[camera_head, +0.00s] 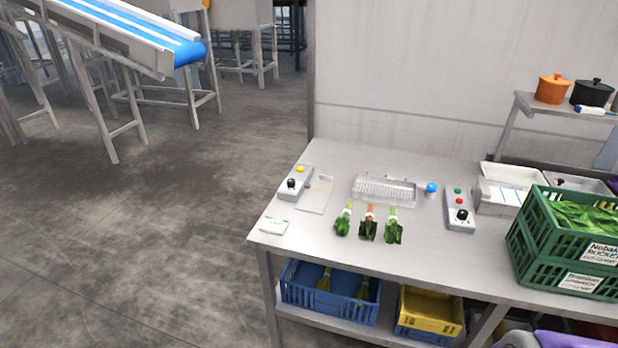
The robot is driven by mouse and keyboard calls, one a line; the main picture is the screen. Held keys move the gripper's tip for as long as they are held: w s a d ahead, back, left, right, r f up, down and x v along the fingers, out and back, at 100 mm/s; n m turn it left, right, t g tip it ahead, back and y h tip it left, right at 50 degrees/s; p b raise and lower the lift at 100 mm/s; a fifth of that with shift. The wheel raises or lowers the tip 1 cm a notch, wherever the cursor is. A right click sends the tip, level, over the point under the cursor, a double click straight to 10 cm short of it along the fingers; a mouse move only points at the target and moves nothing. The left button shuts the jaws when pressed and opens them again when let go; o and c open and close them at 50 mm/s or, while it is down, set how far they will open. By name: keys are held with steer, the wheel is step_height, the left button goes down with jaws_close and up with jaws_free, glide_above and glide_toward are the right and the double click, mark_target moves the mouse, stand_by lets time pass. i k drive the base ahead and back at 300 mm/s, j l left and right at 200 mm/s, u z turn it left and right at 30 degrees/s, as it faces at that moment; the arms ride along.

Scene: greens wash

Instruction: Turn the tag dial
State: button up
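Two grey control boxes lie on the steel table (420,262). The left box (296,181) carries a yellow button (300,169) and a black dial (291,184). The right box (460,222) carries a green button, a red button and a black dial (462,215). No label can be read on either box, so I cannot tell which dial is the tag dial. The dials' exact settings are too small to read. My gripper is not in view, and nothing touches either box.
Three bunches of greens (368,226) lie mid-table before a metal tray (384,189). A blue knob (431,188) stands beside it. A white card (274,226) lies front left. A green crate (530,245) fills the right end. Open floor lies left.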

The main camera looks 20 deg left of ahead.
mark_target(291, 182)
steer(key=i+j, duration=0.25)
steer(key=i, duration=0.15)
steer(key=i+j+u, duration=0.15)
steer(key=i, duration=0.25)
steer(key=i+j, duration=0.3)
steer(key=i+j+u, duration=0.1)
steer(key=i, duration=0.45)
steer(key=j, duration=0.1)
